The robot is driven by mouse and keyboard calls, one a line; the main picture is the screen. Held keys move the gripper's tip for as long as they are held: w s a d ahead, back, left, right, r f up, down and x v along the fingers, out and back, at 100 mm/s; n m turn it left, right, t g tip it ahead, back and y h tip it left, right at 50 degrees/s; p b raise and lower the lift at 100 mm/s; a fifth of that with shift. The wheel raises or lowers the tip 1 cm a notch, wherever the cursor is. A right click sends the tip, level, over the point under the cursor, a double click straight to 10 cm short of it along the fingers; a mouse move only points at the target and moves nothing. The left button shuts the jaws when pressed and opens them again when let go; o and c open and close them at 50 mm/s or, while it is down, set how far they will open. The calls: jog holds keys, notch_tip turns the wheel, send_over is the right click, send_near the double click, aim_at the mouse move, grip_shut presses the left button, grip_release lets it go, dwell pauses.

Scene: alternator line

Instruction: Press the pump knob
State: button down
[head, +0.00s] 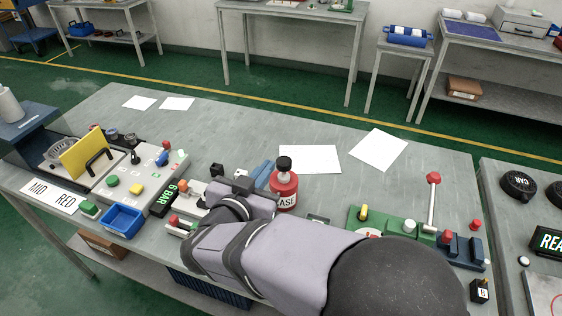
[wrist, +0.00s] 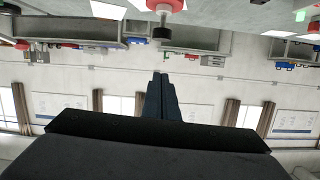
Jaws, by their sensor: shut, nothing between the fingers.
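The red pump bottle (head: 284,190) stands upright on the grey workbench (head: 232,135), its label partly hidden and ending in "ASE". Its black pump knob (head: 284,163) is on top, above a light collar. In the upside-down wrist view, the red bottle (wrist: 166,5) is at the top edge with the black knob (wrist: 160,33) pointing down the picture. My gripper (wrist: 160,76) is shut and empty, its dark blue fingers pointing away from the camera. The fingertips appear apart from the knob. In the head view my arm lies in front of the bottle's left side, and the fingertips are hard to make out.
White sheets (head: 378,149) lie behind the bottle. A green fixture (head: 388,222) with a red-knobbed lever (head: 433,196) stands to the right. A blue bin (head: 122,221) and a button panel are at left. The bench's back middle is clear.

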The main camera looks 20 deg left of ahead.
jog(key=shift+d+r+n, duration=0.1)
jog(key=shift+r+n, duration=0.05)
jog(key=shift+n, duration=0.15)
jog(key=shift+w, duration=0.1)
jog(key=p, duration=0.3)
send_over(284, 164)
jog(key=s, duration=0.2)
notch_tip(284, 164, down, 2)
jog(key=shift+w+f+p, duration=0.15)
jog(key=shift+f+p, duration=0.25)
jog(key=shift+f, duration=1.85)
